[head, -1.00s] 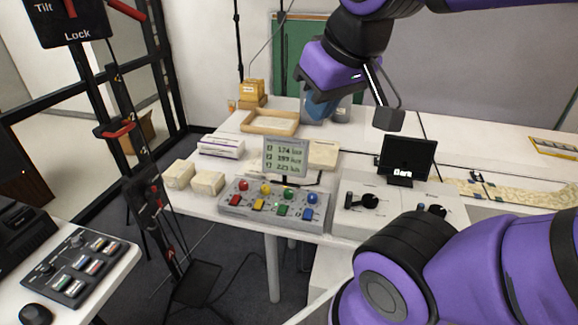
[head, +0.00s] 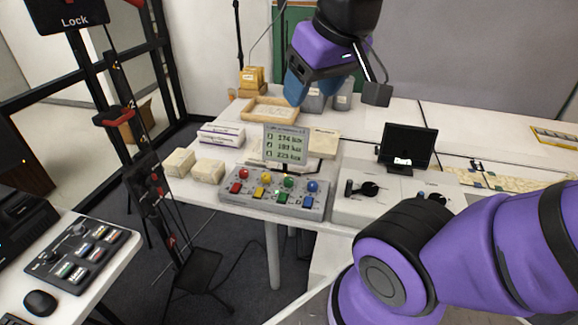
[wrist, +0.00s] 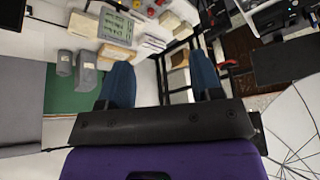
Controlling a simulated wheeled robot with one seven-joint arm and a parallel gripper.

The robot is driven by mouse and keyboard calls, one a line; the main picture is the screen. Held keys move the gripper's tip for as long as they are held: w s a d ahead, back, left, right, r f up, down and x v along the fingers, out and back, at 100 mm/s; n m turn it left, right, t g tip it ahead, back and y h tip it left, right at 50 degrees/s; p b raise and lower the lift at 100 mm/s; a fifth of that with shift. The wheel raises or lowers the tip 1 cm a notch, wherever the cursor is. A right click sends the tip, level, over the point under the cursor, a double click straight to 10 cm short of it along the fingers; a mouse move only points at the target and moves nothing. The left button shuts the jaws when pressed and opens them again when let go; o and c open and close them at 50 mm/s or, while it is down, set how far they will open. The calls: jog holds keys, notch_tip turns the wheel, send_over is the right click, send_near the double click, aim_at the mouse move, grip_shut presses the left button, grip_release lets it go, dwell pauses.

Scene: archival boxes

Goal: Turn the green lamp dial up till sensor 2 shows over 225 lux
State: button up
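The green dial (head: 288,183) is a small round knob on the grey control panel (head: 225,198), between the yellow dial (head: 266,179) and the blue dial (head: 313,187). A green button (head: 281,200) sits in front of it. The grey display (head: 286,143) behind the panel shows three lux lines; the second looks like a value below 200, but the digits are blurred. The display also shows in the wrist view (wrist: 116,27). My gripper (head: 297,97) hangs above the table, behind and well above the panel. In the wrist view its blue fingers (wrist: 163,77) are apart with nothing between them.
A white control box (head: 350,212) with black knobs stands right of the panel, with a black screen (head: 408,147) behind it. Cream boxes (head: 207,171) stand to the left. A wooden tray (head: 250,112) and grey containers (head: 343,97) are farther back.

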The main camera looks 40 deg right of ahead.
jog(key=w+d+f+m+g+y, duration=0.1)
jog(key=w+d+f+g, duration=0.2)
jog(key=w, duration=1)
jog(key=m+g+h, duration=0.1)
jog(key=m+g, duration=0.1)
send_over(289, 179)
notch_tip(289, 179, down, 36)
notch_tip(289, 179, down, 10)
jog(key=shift+f, duration=0.2)
jog(key=c, duration=0.9)
